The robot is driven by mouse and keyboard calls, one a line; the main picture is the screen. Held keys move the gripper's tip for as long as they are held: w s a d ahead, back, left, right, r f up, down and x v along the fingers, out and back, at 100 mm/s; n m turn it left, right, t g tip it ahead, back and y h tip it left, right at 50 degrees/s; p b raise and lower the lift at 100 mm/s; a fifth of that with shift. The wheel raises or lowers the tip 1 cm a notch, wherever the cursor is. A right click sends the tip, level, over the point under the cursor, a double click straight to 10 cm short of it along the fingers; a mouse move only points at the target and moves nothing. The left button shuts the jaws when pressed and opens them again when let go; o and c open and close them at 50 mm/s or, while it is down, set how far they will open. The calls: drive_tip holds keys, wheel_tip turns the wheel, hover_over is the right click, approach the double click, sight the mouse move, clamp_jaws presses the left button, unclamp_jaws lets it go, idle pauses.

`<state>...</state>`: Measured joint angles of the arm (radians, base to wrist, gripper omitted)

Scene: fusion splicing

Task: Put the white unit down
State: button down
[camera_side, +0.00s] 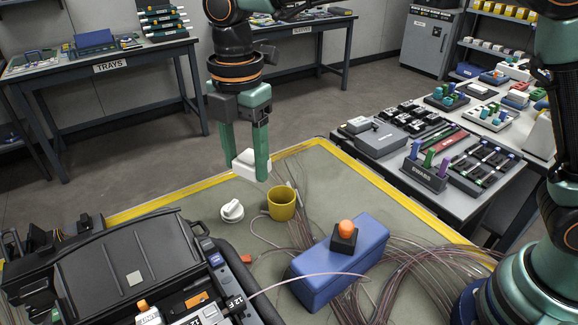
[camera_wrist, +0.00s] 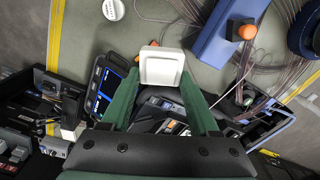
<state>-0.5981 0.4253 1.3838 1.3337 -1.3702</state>
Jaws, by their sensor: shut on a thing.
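The white unit (camera_side: 251,164) is a small white block between the green fingers of my gripper (camera_side: 246,168) in the side view. My gripper is shut on it and holds it above the mat, near the yellow back edge. In the wrist view the white unit (camera_wrist: 162,67) shows between the fingertips of my gripper (camera_wrist: 160,82), with its square face toward the camera. In the side view a yellow cup (camera_side: 282,204) and a round white knobbed piece (camera_side: 232,211) stand on the mat below it. The white unit looks clear of both.
A blue box (camera_side: 338,265) with an orange-knobbed black piece (camera_side: 345,235) stands to the right, among loose fibres (camera_side: 410,265). A dark splicer case (camera_side: 120,265) fills the lower left.

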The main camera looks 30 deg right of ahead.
drive_tip(key=w+d+n, duration=0.4)
drive_tip(key=w+d, duration=0.3)
drive_tip(key=w, duration=0.4)
drive_tip(key=n, duration=0.5)
hover_over(289, 175)
wheel_tip(289, 175, down, 2)
wheel_tip(289, 175, down, 20)
drive_tip(key=shift+s+r, duration=0.1)
drive_tip(key=shift+c, duration=0.7)
unclamp_jaws()
drive_tip(key=shift+f, duration=0.2)
drive_tip(key=shift+r, duration=0.1)
